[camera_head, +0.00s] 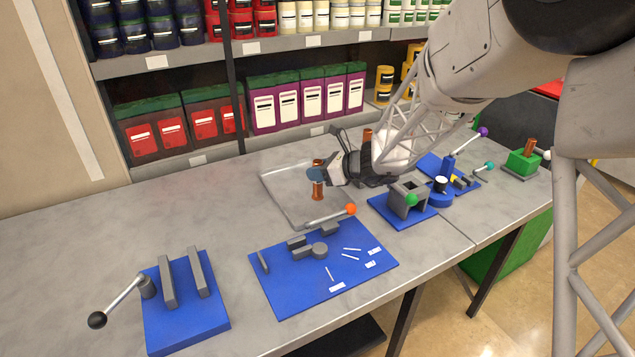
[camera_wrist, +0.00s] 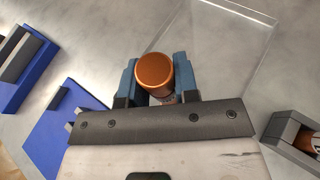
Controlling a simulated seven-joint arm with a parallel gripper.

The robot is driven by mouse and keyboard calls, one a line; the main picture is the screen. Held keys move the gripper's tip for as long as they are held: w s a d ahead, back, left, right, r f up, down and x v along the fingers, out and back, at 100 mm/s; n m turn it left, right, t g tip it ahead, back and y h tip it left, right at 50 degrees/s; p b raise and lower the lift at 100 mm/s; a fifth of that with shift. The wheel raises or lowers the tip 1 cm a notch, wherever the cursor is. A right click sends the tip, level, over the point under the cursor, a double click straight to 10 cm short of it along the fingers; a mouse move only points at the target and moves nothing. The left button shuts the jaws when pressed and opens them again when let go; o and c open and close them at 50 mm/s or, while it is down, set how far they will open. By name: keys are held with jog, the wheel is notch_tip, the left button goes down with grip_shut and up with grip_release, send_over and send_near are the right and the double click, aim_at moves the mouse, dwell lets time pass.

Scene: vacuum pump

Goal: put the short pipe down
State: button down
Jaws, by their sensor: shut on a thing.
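The short copper pipe (camera_head: 318,190) is upright between the fingers of my gripper (camera_head: 318,174). In the wrist view the round copper end of the pipe (camera_wrist: 154,70) faces the camera, with a blue-grey finger of my gripper (camera_wrist: 156,82) on each side. The pipe is over the shallow clear tray (camera_head: 287,214) on the grey table. The tray also shows in the wrist view (camera_wrist: 262,16). I cannot tell whether the pipe's lower end touches the tray floor.
A blue fixture board (camera_head: 275,283) with an orange-knobbed lever lies in front of the tray. A blue base with a grey block (camera_head: 407,197) stands to the right. Another lever fixture (camera_head: 185,318) is at the front left. Shelves (camera_head: 190,65) stand behind. The table's left side is clear.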

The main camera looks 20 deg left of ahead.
jog(key=shift+f, duration=1.9)
jog(key=shift+f, duration=0.15)
jog(key=c, duration=0.9)
grip_release()
jog(key=shift+o, duration=0.2)
jog(key=v, duration=1.2)
jog(key=shift+s+d+r, duration=0.1)
jog(key=shift+s+r, duration=0.05)
jog(key=shift+r, duration=0.1)
